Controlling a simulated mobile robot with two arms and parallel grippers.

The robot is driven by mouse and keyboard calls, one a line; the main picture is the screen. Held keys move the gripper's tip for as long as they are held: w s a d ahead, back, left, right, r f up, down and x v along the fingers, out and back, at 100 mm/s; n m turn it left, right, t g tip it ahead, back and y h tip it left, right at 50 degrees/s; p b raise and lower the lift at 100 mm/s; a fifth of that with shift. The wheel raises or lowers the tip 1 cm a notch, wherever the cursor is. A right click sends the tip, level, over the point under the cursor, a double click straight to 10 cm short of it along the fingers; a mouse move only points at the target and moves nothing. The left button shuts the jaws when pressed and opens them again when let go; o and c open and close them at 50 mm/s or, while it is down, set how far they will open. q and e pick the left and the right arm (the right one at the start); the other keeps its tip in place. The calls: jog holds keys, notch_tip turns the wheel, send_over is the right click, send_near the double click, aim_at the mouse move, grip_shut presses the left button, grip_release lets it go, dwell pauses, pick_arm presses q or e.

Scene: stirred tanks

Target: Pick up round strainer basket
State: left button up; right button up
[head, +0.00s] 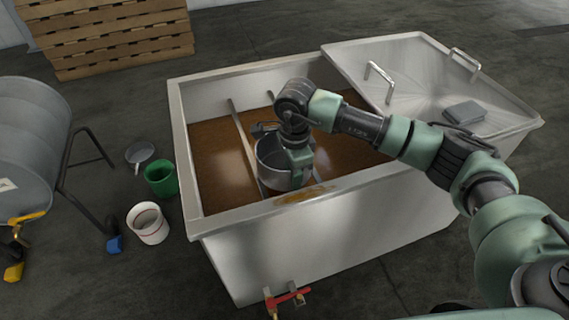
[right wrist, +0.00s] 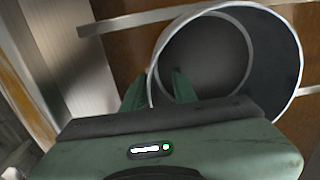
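The round strainer basket (head: 270,165) appears as a grey metal cylinder with an open top inside the tank, by the crossbars near its front wall. It also shows in the right wrist view (right wrist: 285,58), with a dark grey inside. My right gripper (head: 298,172) points down at the basket's right side. In the right wrist view its fingers (right wrist: 160,88) straddle the basket's rim, one outside and one inside. A gap shows between the rim and the inner finger, so the gripper looks open. My left gripper is not in view.
The pale tank (head: 182,140) holds brown liquid, with crossbars (head: 243,137) over it. Its lid (head: 425,75) lies to the right with a grey block (head: 464,112) on it. A green bucket (head: 161,180), white bucket (head: 150,226) and grey round pan (head: 140,154) stand left.

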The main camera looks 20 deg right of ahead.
grip_shut()
jog(key=shift+r, duration=0.1)
dwell(1.2)
